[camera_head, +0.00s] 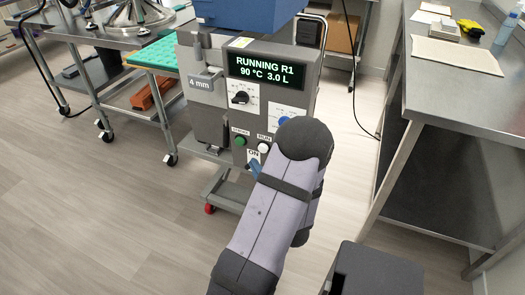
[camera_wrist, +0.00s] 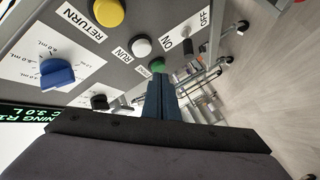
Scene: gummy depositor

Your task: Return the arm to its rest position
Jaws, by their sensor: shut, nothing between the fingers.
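My gripper (camera_head: 255,169) is at the lower front of the grey depositor's control panel (camera_head: 218,122), beside the "ON" label. Its blue fingers also show in the wrist view (camera_wrist: 161,90), closed together with nothing between them. Part of it is hidden behind my arm in the head view. The wrist view shows the fingers close to the green button (camera_wrist: 157,65); I cannot tell whether they touch the panel. The white RUN button (camera_wrist: 141,46), yellow RETURN button (camera_wrist: 108,12) and ON/OFF toggle (camera_wrist: 187,38) are nearby. The display (camera_head: 265,71) reads "RUNNING R1" and "90 °C".
A blue knob (camera_wrist: 57,72) and black knob (camera_wrist: 98,101) stick out from the panel. A steel table (camera_head: 470,105) stands at right, with a beige mat (camera_head: 457,54). A cart with a green mold (camera_head: 155,56) stands left. The floor (camera_head: 100,215) at front left is clear.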

